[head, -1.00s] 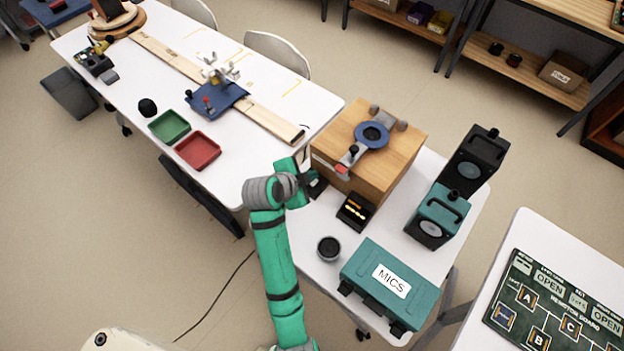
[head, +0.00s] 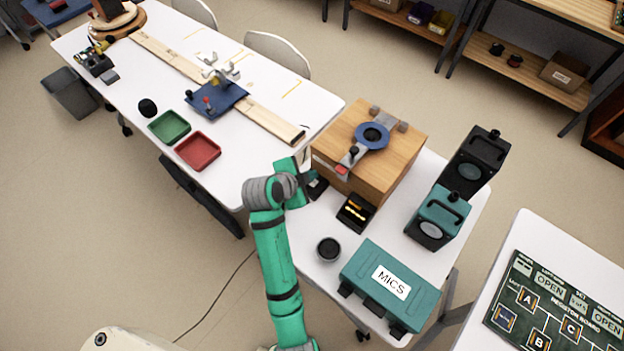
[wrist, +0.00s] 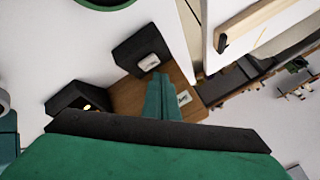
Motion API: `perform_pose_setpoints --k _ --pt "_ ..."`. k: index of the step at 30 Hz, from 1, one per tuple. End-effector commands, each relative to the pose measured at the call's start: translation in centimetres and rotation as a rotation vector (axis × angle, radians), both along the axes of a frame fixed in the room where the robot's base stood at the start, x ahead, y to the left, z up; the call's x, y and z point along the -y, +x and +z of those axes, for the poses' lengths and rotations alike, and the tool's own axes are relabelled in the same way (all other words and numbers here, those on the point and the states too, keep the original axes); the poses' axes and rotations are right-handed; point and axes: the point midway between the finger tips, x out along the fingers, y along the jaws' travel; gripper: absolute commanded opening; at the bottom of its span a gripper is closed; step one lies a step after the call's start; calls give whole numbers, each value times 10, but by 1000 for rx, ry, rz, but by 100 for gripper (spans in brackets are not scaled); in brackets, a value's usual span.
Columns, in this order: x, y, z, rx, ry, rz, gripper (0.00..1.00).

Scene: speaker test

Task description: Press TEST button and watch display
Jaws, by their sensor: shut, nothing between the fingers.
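A small black unit with a glowing orange display (head: 355,212) stands on the white table in front of the wooden box. It also shows at the left of the wrist view (wrist: 80,101). A dark box with a white label (wrist: 142,50) lies just beyond my fingertips in the wrist view; its lettering is too small to read, so I cannot tell if it is the TEST button. My green gripper (wrist: 158,80) is shut and empty, pointing toward that box. In the head view my gripper (head: 308,183) is low at the wooden box's left side, its fingertips partly hidden.
The wooden box (head: 370,170) carries a blue ring and a red-ended lever. A black speaker (head: 472,168) and a teal speaker (head: 440,215) stand at right. A teal MICS case (head: 395,283) and a round dark cup (head: 329,249) are nearer. Bare table lies between them.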

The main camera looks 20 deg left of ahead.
Motion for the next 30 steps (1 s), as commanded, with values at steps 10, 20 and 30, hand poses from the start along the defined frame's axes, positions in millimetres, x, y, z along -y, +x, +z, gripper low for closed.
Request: perform_pose_setpoints --k 10,20,30 --pt "2 1 0 0 -1 -3 0" --pt "-3 -1 -8 1 -1 4 0" --pt "-3 -1 -8 0 0 4 0"
